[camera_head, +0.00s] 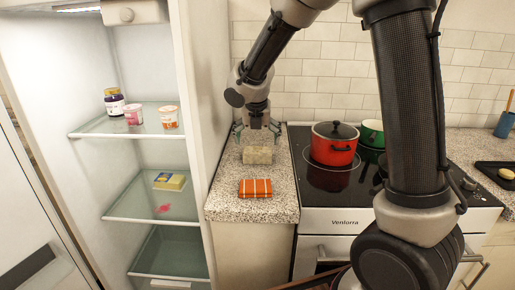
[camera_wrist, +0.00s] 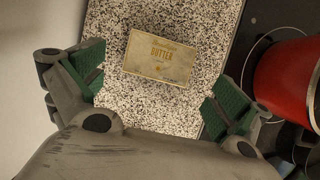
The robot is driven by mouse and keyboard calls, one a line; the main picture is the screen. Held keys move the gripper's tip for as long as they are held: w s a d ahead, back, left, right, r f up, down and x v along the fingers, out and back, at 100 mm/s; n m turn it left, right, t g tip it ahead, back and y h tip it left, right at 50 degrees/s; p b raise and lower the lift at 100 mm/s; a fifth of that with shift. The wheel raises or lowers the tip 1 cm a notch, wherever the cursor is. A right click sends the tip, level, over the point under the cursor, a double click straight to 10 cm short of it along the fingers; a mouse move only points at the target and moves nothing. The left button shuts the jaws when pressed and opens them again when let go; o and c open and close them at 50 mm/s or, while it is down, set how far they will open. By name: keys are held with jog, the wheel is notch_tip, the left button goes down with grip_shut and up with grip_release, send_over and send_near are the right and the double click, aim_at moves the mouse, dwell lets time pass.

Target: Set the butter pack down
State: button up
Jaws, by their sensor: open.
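The butter pack (camera_head: 257,155) is a pale cream block on the speckled counter (camera_head: 225,200), between the fridge and the stove. In the wrist view the butter pack (camera_wrist: 158,57) lies flat, its label reading BUTTER, slightly turned. My gripper (camera_head: 257,130) is just above and behind the pack in the head view. In the wrist view my gripper (camera_wrist: 153,92) has its two green-padded fingers wide apart, with clear gaps between them and the pack. It holds nothing.
An orange striped packet (camera_head: 255,188) lies on the counter in front of the butter. A red pot (camera_head: 333,145) and a green pot (camera_head: 372,133) stand on the stove to the right. The open fridge (camera_head: 195,120) is left, with jars, cups and a yellow pack (camera_head: 169,181) on shelves.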

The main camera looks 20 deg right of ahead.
jog(key=s+d+r+m, duration=0.7)
jog(key=s+r+m, duration=0.1)
jog(key=r, duration=0.2)
jog(key=s+d+m, duration=0.4)
jog(key=s+m, duration=0.8)
jog(key=s+d+r+m+y, duration=0.1)
jog(key=s+d+m, duration=0.3)
jog(key=s+m, duration=0.7)
jog(key=shift+s+d+m, duration=0.35)
jog(key=shift+s+m, duration=0.05)
jog(key=shift+m, duration=0.3)
